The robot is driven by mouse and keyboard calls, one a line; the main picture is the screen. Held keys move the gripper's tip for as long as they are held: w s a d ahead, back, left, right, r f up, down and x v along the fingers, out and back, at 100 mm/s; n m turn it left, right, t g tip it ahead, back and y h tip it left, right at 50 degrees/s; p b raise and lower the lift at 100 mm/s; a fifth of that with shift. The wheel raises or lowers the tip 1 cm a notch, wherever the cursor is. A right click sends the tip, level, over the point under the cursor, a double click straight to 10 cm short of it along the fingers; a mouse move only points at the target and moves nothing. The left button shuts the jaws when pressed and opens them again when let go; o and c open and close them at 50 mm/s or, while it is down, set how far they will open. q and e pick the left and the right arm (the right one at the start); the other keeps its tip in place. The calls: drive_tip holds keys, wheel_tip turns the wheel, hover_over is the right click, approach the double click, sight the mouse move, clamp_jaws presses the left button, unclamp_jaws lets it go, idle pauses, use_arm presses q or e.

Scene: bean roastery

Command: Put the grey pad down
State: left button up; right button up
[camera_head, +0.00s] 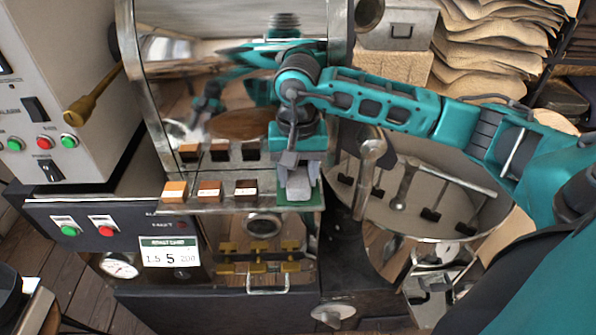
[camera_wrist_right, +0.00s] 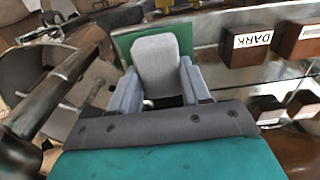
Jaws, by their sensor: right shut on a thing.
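My right gripper (camera_head: 299,172) comes down over the right end of the metal shelf (camera_head: 222,203) and is shut on the grey pad (camera_head: 299,188). In the right wrist view the pad (camera_wrist_right: 158,58) sits between the two grey fingers. A green patch (camera_head: 288,202) lies at the shelf's end under the pad. In the right wrist view the green patch (camera_wrist_right: 127,42) shows behind the pad. I cannot tell whether the pad touches it. My left gripper is not in view.
Three wooden blocks stand on the shelf left of the pad; the nearest is dark (camera_head: 245,187), with "DARK" (camera_wrist_right: 251,42) readable on its label. A shiny panel (camera_head: 235,100) rises behind and mirrors my arm. A round cooling tray (camera_head: 445,225) lies right.

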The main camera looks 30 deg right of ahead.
sight(298, 175)
drive_tip(key=shift+f, duration=0.2)
drive_tip(key=o, duration=0.9)
drive_tip(key=shift+o, duration=0.2)
drive_tip(key=shift+r, duration=0.1)
wheel_tip(298, 175, up, 12)
drive_tip(key=shift+r, duration=0.15)
